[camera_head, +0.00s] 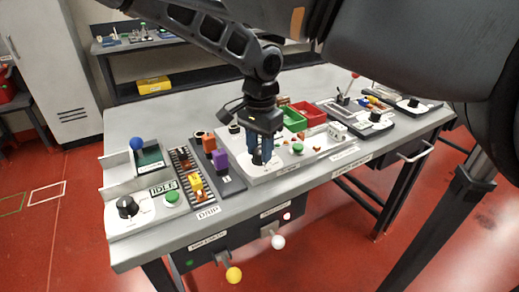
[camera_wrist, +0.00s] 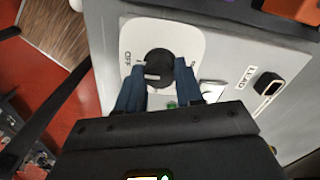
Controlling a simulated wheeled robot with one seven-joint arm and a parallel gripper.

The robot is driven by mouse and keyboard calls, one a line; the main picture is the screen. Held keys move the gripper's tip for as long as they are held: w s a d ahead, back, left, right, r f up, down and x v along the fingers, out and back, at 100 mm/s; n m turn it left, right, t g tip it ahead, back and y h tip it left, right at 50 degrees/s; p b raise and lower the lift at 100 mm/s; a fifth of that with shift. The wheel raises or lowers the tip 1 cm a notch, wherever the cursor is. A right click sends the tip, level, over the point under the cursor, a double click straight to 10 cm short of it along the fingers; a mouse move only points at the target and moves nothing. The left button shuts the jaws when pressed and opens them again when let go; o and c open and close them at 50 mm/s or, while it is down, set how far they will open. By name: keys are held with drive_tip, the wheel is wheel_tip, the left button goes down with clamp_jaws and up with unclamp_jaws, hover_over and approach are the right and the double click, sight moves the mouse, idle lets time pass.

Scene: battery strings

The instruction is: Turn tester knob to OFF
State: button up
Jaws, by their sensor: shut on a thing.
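The tester knob (camera_wrist: 158,63) is a round black dial on a white plate (camera_wrist: 189,43) in the wrist view. The word OFF is printed on the plate to the knob's left. A small light mark shows on the knob's near part; I cannot tell exactly where it points. My gripper (camera_wrist: 157,80) has its two blue fingers on either side of the knob and is shut on it. In the head view my gripper (camera_head: 261,150) points down at the same knob (camera_head: 257,158), which the fingers partly hide.
Another black knob (camera_head: 127,207) and a green button (camera_head: 172,197) sit at the bench's left end. A purple block (camera_head: 220,160) stands left of my gripper. Green (camera_head: 294,119) and red bins (camera_head: 310,113) stand behind right. More knobbed panels (camera_head: 375,117) lie further right.

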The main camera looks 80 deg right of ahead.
sight(260, 151)
drive_tip(key=o, duration=0.9)
drive_tip(key=shift+c, duration=0.2)
drive_tip(key=shift+r, duration=0.1)
drive_tip(key=shift+r+p, duration=1.05)
drive_tip(key=shift+r, duration=0.6)
